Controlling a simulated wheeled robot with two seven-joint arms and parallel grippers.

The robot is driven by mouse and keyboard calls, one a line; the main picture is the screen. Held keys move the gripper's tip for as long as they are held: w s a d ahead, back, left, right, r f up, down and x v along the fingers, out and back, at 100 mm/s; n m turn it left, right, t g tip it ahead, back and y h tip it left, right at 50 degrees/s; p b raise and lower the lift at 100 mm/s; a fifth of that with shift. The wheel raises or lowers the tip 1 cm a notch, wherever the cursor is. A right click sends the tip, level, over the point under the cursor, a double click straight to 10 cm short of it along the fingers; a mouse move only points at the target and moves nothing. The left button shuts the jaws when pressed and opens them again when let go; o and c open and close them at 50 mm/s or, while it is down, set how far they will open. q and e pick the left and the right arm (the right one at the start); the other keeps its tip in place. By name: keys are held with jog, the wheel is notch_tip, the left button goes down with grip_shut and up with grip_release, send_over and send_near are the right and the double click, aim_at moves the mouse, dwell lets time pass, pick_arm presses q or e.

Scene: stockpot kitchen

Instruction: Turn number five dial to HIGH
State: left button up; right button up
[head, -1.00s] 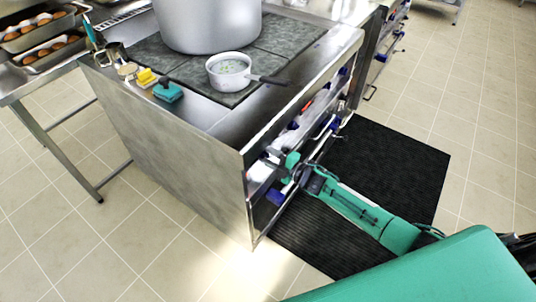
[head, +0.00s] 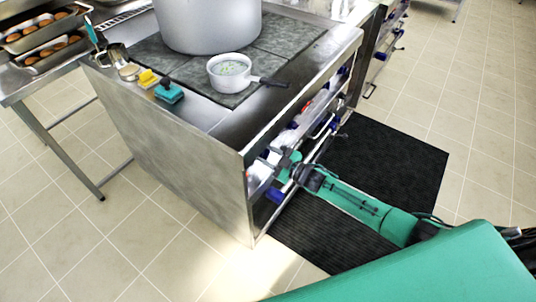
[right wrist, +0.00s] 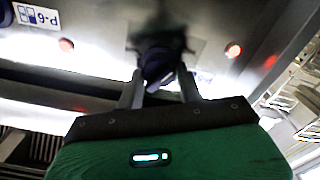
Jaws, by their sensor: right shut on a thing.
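The stove (head: 190,160) stands at the centre of the head view, with its dial panel on the right-hand front side, seen at a steep angle. In the right wrist view a dark dial (right wrist: 155,62) sits on the metal panel. My right gripper (right wrist: 160,88) has its two fingers on either side of the dial and is shut on it. The dial's number and pointer marking cannot be read. In the head view my right gripper (head: 281,165) is at the near end of the front panel, and the dial there is hidden by it. My left gripper is not in view.
A label reading P-6 (right wrist: 36,16) and red lights (right wrist: 66,45) are on the panel. A large pot (head: 207,22) and a white saucepan (head: 229,72) stand on top. A front rail (head: 318,150) runs close to my right arm. A black mat (head: 385,165) lies on the floor.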

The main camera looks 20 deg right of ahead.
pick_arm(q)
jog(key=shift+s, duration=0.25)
pick_arm(e)
jog(key=shift+m, duration=0.9)
jog(key=shift+f, duration=0.1)
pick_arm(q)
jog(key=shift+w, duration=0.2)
pick_arm(e)
jog(key=o, duration=1)
jog(key=shift+s, duration=0.1)
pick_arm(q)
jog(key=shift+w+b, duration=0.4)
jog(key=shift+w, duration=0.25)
pick_arm(e)
jog(key=shift+v, duration=6.9)
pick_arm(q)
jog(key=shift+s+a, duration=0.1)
